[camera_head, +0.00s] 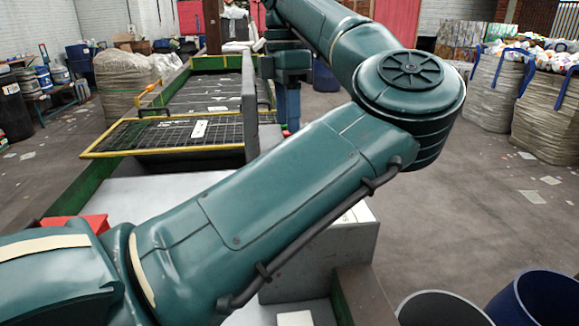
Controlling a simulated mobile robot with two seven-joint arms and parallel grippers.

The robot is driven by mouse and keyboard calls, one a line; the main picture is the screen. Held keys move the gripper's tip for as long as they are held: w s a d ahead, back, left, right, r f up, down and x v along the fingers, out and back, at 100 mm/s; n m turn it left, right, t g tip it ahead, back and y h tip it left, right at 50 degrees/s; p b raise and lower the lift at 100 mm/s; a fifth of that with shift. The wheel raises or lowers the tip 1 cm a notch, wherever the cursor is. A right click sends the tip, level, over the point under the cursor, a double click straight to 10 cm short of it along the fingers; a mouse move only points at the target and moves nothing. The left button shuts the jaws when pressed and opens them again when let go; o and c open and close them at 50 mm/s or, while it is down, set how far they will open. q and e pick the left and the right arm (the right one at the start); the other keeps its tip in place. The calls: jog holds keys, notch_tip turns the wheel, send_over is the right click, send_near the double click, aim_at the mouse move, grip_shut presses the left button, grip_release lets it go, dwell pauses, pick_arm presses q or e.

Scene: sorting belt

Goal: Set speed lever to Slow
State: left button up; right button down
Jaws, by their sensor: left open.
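My left arm crosses the view from the lower left, bends at a large round elbow joint and reaches back to the sorting belt. My left gripper (287,112) is small in the picture and hangs down beside the grey side wall of the belt; it is open, and its fingertips are hard to make out. I cannot clearly make out the speed lever or its setting; part of the machine is hidden behind my arm. A yellow-orange bent handle (151,91) stands at the belt's left side. My right gripper is not in view.
The belt (205,95) has a black yellow-edged grid (165,133) at its near end. A red object (88,222) lies at the left. Full sacks (497,88) stand at the right, a blue bin (535,300) at the lower right. The floor on the right is mostly free.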

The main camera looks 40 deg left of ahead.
pick_arm(q)
jog(key=f, duration=1)
jog(key=shift+s+d+f, duration=0.2)
jog(key=shift+d+f, duration=0.15)
jog(key=shift+d, duration=0.05)
jog(key=shift+c, duration=0.6)
grip_shut()
